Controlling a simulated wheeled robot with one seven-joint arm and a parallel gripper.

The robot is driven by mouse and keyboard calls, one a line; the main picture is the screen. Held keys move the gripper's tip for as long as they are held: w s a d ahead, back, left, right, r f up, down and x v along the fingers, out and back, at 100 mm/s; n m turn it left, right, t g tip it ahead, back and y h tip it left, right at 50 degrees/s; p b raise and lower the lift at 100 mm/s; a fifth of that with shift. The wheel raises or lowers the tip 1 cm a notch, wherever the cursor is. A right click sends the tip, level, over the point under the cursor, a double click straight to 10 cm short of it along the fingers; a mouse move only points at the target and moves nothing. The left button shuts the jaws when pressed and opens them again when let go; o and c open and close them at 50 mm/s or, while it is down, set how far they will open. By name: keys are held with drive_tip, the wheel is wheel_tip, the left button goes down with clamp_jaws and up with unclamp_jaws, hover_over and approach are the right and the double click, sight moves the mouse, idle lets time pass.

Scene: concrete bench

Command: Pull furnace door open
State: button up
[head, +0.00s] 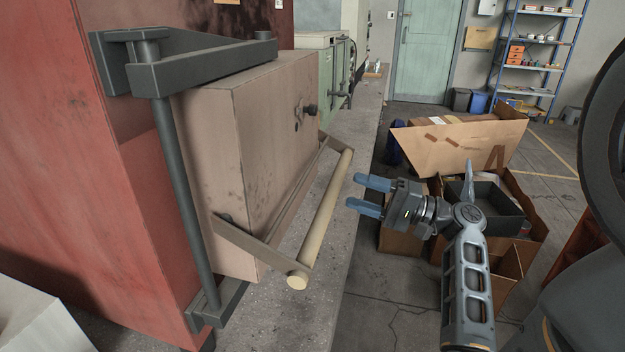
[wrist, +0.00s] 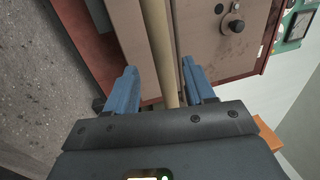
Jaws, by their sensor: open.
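The furnace (head: 95,130) is a red body at the left of the head view. Its thick beige door (head: 235,150) hangs on a dark hinge post beside the red body. I cannot tell whether the door is fully shut. A pale round handle bar (head: 325,215) on two brackets runs along the door's front; it also shows in the wrist view (wrist: 158,35). My gripper (head: 353,191) is open and empty, just right of the bar, its blue fingers pointing at it. In the wrist view the bar lines up between the fingers (wrist: 159,68). The head view shows a small gap before the fingertips.
A dark knob (head: 309,110) sticks out of the door's front. Open cardboard boxes (head: 460,140) stand on the floor behind and right of my gripper. A pale green cabinet (head: 325,65) stands beyond the door. Concrete floor (head: 385,310) is clear in front of the furnace.

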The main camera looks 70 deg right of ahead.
drive_tip(key=p+x, duration=0.1)
drive_tip(key=x, duration=0.6)
drive_tip(key=shift+w+r, duration=0.2)
drive_tip(key=shift+w, duration=0.2)
drive_tip(key=shift+c, duration=0.3)
clamp_jaws()
